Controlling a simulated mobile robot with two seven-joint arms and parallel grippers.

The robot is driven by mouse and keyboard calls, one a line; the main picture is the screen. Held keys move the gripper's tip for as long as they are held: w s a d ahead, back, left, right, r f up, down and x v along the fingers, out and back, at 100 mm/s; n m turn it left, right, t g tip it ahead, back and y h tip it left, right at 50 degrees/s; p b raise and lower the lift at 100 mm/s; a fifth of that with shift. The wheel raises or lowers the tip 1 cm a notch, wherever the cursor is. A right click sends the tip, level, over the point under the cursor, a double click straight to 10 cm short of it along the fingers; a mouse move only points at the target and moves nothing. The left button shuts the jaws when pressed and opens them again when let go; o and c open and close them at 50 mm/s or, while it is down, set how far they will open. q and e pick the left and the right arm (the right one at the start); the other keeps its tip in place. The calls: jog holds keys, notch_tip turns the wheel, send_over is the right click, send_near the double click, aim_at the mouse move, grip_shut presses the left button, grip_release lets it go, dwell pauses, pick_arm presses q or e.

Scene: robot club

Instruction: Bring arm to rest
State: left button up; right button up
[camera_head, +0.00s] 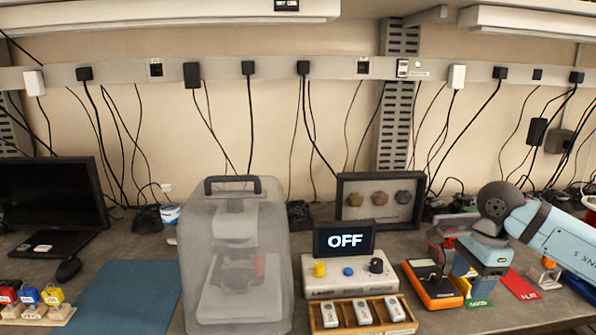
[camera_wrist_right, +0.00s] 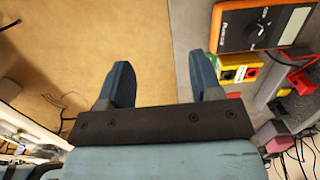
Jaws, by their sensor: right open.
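My right arm (camera_head: 555,240) comes in from the right in the head view and bends down at a grey wrist joint. My right gripper (camera_head: 470,275) hangs over the right part of the bench, next to the orange multimeter (camera_head: 432,284). In the right wrist view my right gripper (camera_wrist_right: 163,82) is open, its two blue fingers well apart with nothing between them. The multimeter also shows there at the upper right (camera_wrist_right: 265,25). My left gripper is in neither view.
A hooded machine (camera_head: 235,260) stands mid-bench. Right of it are an "OFF" display (camera_head: 344,239), a wooden tray (camera_head: 318,322) with small devices and a framed display (camera_head: 350,212). A monitor (camera_head: 50,195) and a blue mat (camera_head: 125,297) are left. The mat is clear.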

jog(key=s+a+f+m+t+y, duration=0.2)
jog(key=s+a+m+y, duration=0.1)
jog(key=a+m+y, duration=0.4)
jog(key=s+a+f+m+t+y, duration=0.25)
jog(key=a+m+y, duration=0.3)
jog(key=a, duration=0.45)
jog(key=s+a+f+m+t+y, duration=0.1)
jog(key=s+a+f+m+y, duration=0.2)
jog(key=a+m+y, duration=0.4)
jog(key=s+d+f+m+t+h, duration=0.1)
jog(key=d+f+m+t+h, duration=0.1)
jog(key=f+m+t+h, duration=0.65)
jog(key=s+d+f+m+t+h, duration=0.2)
jog(key=d+f+m+t+h, duration=0.1)
jog(key=m, duration=1)
jog(key=s+d+f+m+g+h, duration=0.4)
jog(key=s+f+m+g+h, duration=0.2)
jog(key=s+f+m, duration=0.65)
pick_arm(q)
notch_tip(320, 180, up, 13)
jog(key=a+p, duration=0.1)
jog(key=p, duration=1.4)
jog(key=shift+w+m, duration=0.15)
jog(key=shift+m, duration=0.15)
pick_arm(e)
notch_tip(320, 180, up, 11)
jog(key=s+d+n, duration=0.1)
jog(key=shift+s, duration=0.3)
